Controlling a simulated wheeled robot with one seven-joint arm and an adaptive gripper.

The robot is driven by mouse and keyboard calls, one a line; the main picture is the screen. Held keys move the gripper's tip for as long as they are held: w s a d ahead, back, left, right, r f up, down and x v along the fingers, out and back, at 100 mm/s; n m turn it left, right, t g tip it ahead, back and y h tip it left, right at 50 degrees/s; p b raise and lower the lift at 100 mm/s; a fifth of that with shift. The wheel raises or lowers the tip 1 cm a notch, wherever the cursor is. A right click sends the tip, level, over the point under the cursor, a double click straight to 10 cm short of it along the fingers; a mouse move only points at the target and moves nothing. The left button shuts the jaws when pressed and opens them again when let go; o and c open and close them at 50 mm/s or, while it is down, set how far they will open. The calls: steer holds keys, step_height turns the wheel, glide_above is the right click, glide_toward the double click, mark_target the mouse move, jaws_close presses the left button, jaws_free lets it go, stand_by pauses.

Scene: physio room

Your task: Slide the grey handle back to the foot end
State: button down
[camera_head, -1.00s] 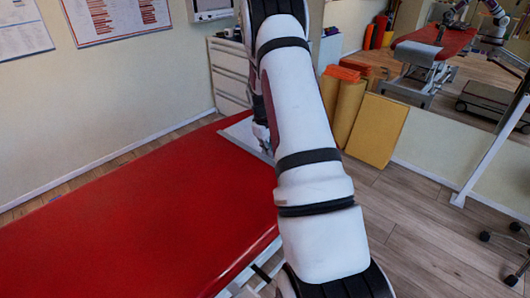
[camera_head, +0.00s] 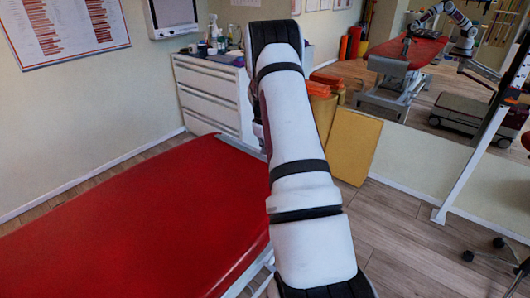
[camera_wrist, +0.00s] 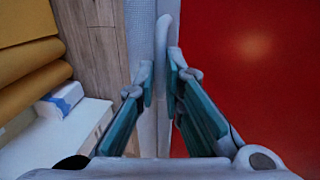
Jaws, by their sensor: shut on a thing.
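The grey handle (camera_wrist: 162,42) is a narrow pale bar running up the middle of the wrist view. My gripper (camera_wrist: 162,66) is shut on it, with one teal-padded finger on each side. The lower part of the bar is partly hidden between the fingers. The red treatment couch (camera_head: 130,215) lies at the left in the head view, and its red top (camera_wrist: 255,70) fills the right of the wrist view. In the head view my arm hides the gripper and the handle at the couch's far end.
A white drawer cabinet (camera_head: 212,95) stands beyond the couch's far end. Yellow rolls and blocks (camera_head: 352,145) stand against the wall to its right. A stand (camera_head: 482,140) is at the far right.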

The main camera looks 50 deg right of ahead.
steer(key=shift+d, duration=0.3)
steer(key=shift+r, duration=0.1)
steer(key=c, duration=1.7)
jaws_free()
steer(key=shift+d, duration=0.15)
steer(key=a+r, duration=0.1)
steer(key=r, duration=0.6)
steer(key=a+r, duration=0.1)
steer(key=r, duration=0.3)
steer(key=shift+a+r, duration=0.3)
